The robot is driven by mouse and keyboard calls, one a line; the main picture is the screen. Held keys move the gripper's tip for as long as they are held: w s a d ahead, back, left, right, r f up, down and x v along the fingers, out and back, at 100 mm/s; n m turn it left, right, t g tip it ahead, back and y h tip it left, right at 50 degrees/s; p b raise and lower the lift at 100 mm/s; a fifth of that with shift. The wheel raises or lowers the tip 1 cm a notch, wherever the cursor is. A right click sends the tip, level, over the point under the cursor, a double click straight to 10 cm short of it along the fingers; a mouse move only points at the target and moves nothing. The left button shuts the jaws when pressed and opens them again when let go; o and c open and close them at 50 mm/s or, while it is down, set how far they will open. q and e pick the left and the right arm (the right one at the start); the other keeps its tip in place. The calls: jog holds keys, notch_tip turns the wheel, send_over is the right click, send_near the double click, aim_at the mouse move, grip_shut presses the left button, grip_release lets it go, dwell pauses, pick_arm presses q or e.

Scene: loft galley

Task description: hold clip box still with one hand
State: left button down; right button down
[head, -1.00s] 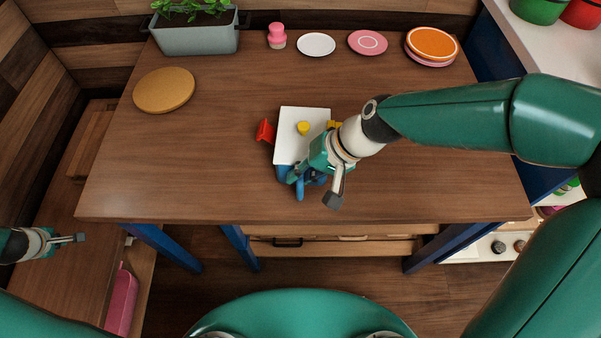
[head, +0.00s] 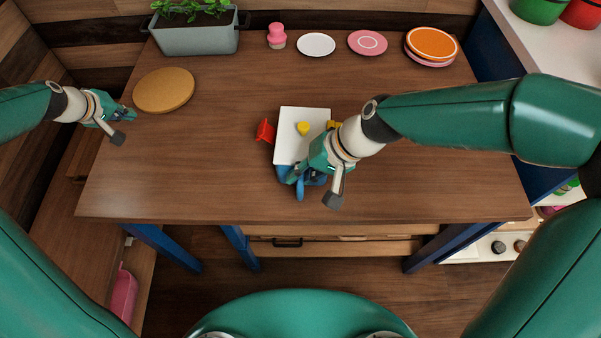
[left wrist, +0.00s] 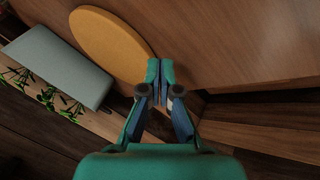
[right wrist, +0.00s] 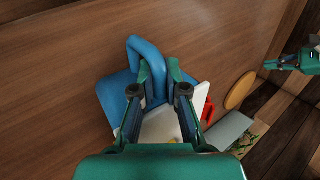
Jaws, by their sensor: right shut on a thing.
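The clip box stands on the wooden table, with a white lid (head: 290,150), a yellow knob (head: 303,128) on it and a blue body. A red clip (head: 265,131) sticks out at its left side. A yellow clip (head: 333,125) shows at its right, partly behind my arm. A blue handle (right wrist: 135,55) stands out from its front. My right gripper (right wrist: 159,80) is shut on the blue handle; it hides the box's near right corner in the head view. My left gripper (head: 128,114) is empty, fingertips together, over the table's left edge; it also shows in the left wrist view (left wrist: 160,70).
A round cork mat (head: 164,90) lies close to the right of my left gripper. A grey planter (head: 197,40), a pink-topped shaker (head: 277,37), a white plate (head: 316,44), a pink plate (head: 367,42) and stacked plates (head: 431,44) stand at the back. The table left of the box is clear.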

pick_arm(q)
jog(key=s+d+r+m+g+h, duration=0.1)
jog(key=s+d+r+m+g, duration=0.15)
jog(key=d, duration=0.65)
jog(key=s+d+r+m+g+h, duration=0.1)
jog(key=s+d+r+m+g, duration=0.15)
jog(key=d, duration=0.75)
jog(key=s+d+r+m+g+h, duration=0.15)
jog(key=d+r+m, duration=0.25)
jog(key=d, duration=0.5)
jog(key=shift+g+y, duration=0.25)
jog(key=shift+y, duration=0.2)
jog(key=shift+s+d+f, duration=0.1)
jog(key=shift+d+f, duration=0.05)
jog(key=shift+f, duration=2.95)
jog(key=shift+f, duration=0.15)
jog(key=shift+f, duration=1.5)
